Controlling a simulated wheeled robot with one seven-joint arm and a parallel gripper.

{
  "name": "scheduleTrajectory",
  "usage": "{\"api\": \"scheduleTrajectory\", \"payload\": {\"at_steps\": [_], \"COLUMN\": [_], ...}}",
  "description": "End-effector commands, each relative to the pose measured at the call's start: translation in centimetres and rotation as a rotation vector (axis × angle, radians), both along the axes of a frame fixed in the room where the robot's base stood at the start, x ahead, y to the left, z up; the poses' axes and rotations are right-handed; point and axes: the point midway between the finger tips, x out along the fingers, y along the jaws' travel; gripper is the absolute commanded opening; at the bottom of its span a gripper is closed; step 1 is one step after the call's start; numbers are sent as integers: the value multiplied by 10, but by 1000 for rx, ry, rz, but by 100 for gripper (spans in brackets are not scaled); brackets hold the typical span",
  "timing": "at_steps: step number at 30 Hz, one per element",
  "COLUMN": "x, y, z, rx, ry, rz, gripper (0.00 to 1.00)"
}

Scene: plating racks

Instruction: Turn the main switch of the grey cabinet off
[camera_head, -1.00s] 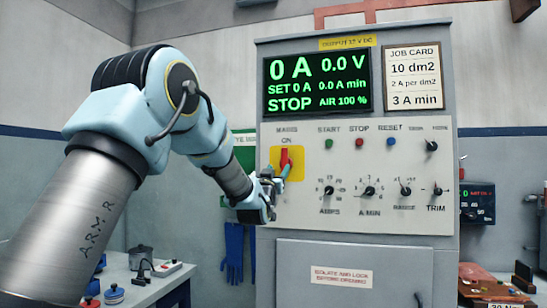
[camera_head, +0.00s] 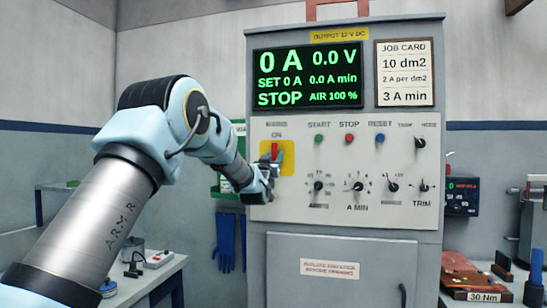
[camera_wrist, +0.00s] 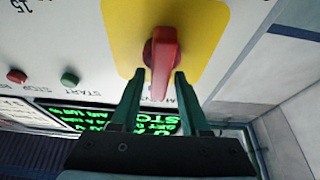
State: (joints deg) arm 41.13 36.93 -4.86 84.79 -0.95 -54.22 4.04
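The grey cabinet (camera_head: 345,247) stands ahead, its display (camera_head: 307,77) lit and reading STOP. Its main switch is a red handle (camera_head: 276,151) on a yellow plate (camera_head: 288,160), pointing up at the ON mark. My gripper (camera_head: 268,172) is at the switch, at the panel's left edge. In the wrist view, which is upside down, the red handle (camera_wrist: 161,62) lies between the tips of two green fingers of my gripper (camera_wrist: 160,75). The fingers are apart, with a gap showing beside the handle. Whether one touches it I cannot tell.
START, STOP and RESET buttons (camera_head: 349,138) and several black knobs (camera_head: 358,187) sit right of the switch. Blue gloves (camera_head: 226,240) hang left of the cabinet. A bench (camera_head: 155,290) stands at lower left.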

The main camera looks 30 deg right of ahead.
Motion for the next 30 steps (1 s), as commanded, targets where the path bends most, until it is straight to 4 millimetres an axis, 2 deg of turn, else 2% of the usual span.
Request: {"api": "scheduleTrajectory", "payload": {"at_steps": [2,11,30], "x": [0,0,1], "y": [0,0,0], "z": [0,-1,-10], "rx": [0,1,-48], "ry": [0,1,57], "rz": [0,0,-1], "gripper": [34,0,0]}}
